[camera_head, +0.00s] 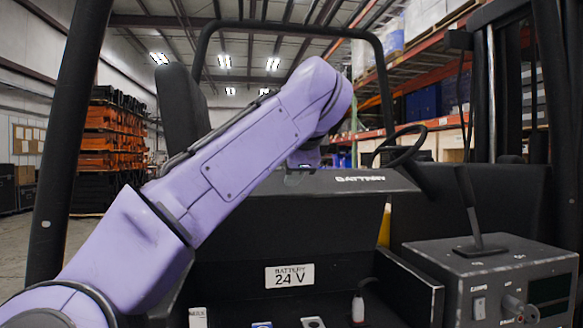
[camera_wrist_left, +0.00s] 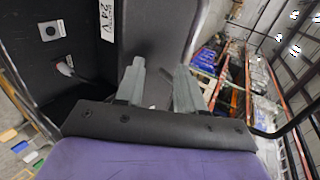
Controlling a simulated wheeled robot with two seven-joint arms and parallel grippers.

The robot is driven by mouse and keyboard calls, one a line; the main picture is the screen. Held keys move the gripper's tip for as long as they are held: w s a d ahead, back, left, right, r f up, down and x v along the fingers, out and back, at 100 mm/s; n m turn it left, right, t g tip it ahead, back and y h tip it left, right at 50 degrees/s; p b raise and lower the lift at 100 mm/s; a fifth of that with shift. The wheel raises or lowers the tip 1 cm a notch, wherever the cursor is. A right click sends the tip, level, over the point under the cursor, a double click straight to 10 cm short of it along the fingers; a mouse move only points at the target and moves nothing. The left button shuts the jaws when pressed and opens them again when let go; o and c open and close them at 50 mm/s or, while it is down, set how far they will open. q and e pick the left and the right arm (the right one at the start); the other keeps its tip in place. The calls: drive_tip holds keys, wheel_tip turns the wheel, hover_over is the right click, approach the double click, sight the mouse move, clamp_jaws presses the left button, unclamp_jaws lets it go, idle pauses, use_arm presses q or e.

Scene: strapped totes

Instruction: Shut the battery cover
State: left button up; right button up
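The battery cover (camera_head: 345,184) is a dark panel with white "BATTERY" lettering on its upper face, in the middle of the head view. It stands above a dark front carrying a white "BATTERY 24 V" label (camera_head: 290,276). I cannot tell clearly how far it is raised. My left arm reaches over from the left, and its gripper (camera_head: 303,163) is at the cover's upper edge, mostly hidden by the wrist. In the left wrist view the two grey fingers (camera_wrist_left: 160,75) are apart with nothing clearly between them, near a dark panel (camera_wrist_left: 160,30). Contact cannot be judged. My right gripper is not seen.
A control box (camera_head: 490,280) with a lever stands at right, below a steering wheel (camera_head: 400,146). A cable plug (camera_head: 358,308) and small switches lie below the label. Dark frame posts rise at both sides. Shelving and stacked orange racks (camera_head: 108,140) stand farther back.

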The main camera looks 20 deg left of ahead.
use_arm(q)
drive_tip(key=v, duration=1)
drive_tip(key=shift+s+r, duration=0.2)
drive_tip(key=shift+s, duration=0.2)
drive_tip(key=shift+a+f, duration=0.1)
drive_tip(key=shift+a, duration=0.05)
